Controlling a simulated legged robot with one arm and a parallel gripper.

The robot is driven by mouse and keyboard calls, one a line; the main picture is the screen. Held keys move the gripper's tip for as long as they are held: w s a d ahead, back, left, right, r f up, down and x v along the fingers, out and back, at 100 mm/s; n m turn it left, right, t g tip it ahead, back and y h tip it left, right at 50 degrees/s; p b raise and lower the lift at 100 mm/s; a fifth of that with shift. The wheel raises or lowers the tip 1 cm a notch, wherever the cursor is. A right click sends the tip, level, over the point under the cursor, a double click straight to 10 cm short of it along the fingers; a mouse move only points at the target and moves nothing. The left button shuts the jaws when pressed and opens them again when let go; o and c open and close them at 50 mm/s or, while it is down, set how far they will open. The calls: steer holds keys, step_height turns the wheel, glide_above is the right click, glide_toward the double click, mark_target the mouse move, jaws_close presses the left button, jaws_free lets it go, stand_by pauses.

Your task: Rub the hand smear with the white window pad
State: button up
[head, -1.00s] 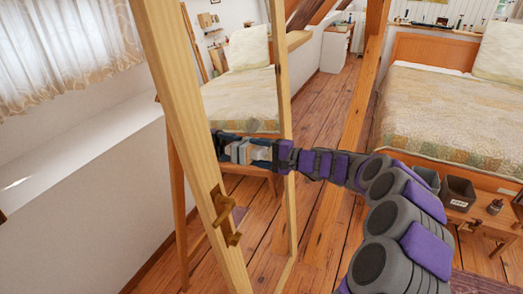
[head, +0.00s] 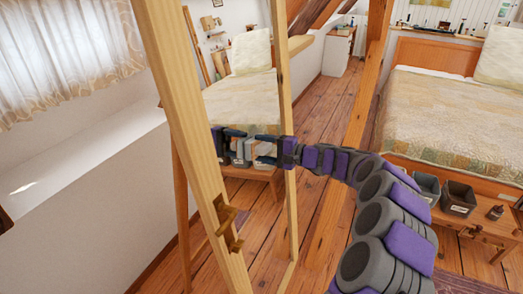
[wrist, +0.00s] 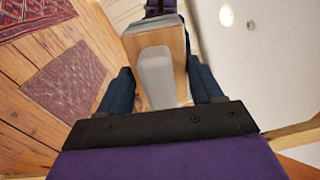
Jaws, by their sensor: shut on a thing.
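The white window pad (wrist: 155,75) shows in the wrist view as a pale grey rounded piece on a light wooden block. My gripper (wrist: 162,88) is shut on it, with a dark finger along each side. In the head view my gripper (head: 266,146) is in front of the pane of the wooden frame (head: 186,150). A second set of dark fingers to its left looks like its reflection. Contact between pad and glass cannot be told. A small grey spot (wrist: 225,15) shows beyond the pad; I cannot tell whether it is the hand smear.
The frame has a wooden handle (head: 228,222). A bed (head: 450,115) stands at the right, with a dark bin (head: 458,196) and a small bottle (head: 495,212) on a wooden bench before it. A white sill wall runs along the left. Wooden floor (head: 318,110) lies beyond.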

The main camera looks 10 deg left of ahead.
mark_target(253, 144)
steer(key=shift+w+d+p, duration=0.65)
steer(key=shift+w+p, duration=0.35)
steer(key=shift+w, duration=0.8)
steer(key=shift+w+d+p, duration=0.65)
steer(key=shift+w+p, duration=0.3)
steer(key=shift+w, duration=0.85)
steer(key=shift+w+d+p, duration=0.65)
steer(key=shift+w+p, duration=0.35)
steer(key=shift+w, duration=0.95)
steer(key=shift+r, duration=0.1)
